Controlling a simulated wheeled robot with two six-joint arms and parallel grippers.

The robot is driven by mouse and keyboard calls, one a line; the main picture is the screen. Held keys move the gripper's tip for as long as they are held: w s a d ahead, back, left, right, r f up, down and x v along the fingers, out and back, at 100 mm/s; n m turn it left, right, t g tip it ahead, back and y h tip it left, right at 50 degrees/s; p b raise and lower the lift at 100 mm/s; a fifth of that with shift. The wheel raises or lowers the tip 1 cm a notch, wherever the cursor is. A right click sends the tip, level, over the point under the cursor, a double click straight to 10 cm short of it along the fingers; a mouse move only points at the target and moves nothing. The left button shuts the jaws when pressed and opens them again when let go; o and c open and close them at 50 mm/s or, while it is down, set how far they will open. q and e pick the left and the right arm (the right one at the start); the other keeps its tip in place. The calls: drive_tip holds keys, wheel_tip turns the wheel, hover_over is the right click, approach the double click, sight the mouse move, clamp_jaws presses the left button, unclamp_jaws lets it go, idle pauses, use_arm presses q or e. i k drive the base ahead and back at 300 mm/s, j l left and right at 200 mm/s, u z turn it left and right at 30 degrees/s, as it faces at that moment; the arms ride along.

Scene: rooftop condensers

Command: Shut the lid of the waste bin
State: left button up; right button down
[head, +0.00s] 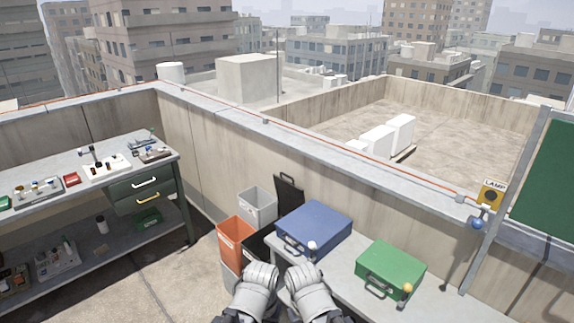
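The waste bin appears to be the black bin (257,246) beside the orange bin, partly hidden by my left gripper and the blue case. A black lid (289,196) stands raised, nearly upright, behind it near the parapet wall, with a handle mark near its top. My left gripper (262,270) is just in front of the black bin, below the lid in the picture. My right gripper (301,270) is beside it, in front of the blue case. Both are seen from behind, and their fingertips are not clear. I see nothing held in either.
An orange bin (234,232) and a grey bin (261,209) stand close to the black bin. A blue case (313,224) and a green case (391,266) lie on a grey bench (345,252) at the right. A workbench with drawers (142,183) stands left. Floor between is clear.

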sight(291, 196)
drive_tip(key=i+j+u, duration=0.15)
drive_tip(key=i+u, duration=0.2)
drive_tip(key=i, duration=0.45)
drive_tip(key=i+l+u, duration=0.1)
drive_tip(key=i+u, duration=0.25)
drive_tip(key=i, duration=0.5)
